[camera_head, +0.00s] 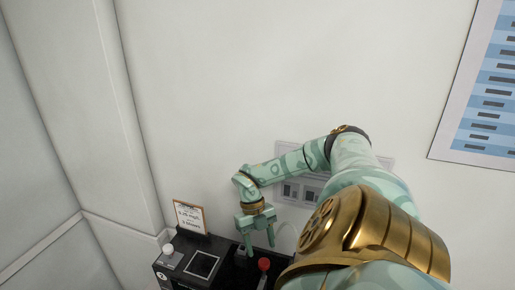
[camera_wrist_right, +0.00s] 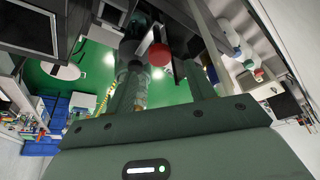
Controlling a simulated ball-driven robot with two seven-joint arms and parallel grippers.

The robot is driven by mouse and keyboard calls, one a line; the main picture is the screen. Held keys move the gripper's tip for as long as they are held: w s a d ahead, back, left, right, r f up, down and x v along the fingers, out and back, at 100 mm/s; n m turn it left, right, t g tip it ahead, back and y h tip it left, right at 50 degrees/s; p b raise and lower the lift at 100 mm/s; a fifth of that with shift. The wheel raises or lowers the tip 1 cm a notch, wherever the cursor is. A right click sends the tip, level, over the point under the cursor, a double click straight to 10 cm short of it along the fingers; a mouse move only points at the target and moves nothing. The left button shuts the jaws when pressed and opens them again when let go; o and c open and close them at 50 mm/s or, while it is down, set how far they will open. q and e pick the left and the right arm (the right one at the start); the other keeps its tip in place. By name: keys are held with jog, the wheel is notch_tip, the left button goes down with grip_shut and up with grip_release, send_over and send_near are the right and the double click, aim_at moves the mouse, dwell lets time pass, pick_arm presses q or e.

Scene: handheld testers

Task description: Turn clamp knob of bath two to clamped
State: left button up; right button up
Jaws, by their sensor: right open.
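A dark bench unit (camera_head: 224,250) stands at the bottom of the head view, partly cut off by the lower edge. A red round knob (camera_head: 263,265) sits on it, and it also shows in the wrist view (camera_wrist_right: 158,54). My right gripper (camera_head: 260,250) points down above the unit, close to the red knob. Its fingers are apart and empty; in the wrist view the red knob appears in the gap between them (camera_wrist_right: 162,72). I see no clamp or bath lettering that I can read. My left gripper is not in view.
A pale round knob (camera_head: 167,249) and a dark square panel (camera_head: 202,265) are on the unit's left. An orange-framed sign (camera_head: 189,217) stands behind them. A socket panel (camera_head: 290,190) is on the wall behind my arm. A poster (camera_head: 485,100) hangs at right.

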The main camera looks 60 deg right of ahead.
jog(key=v, duration=0.7)
jog(key=shift+b, duration=0.35)
jog(key=shift+a+f, duration=0.15)
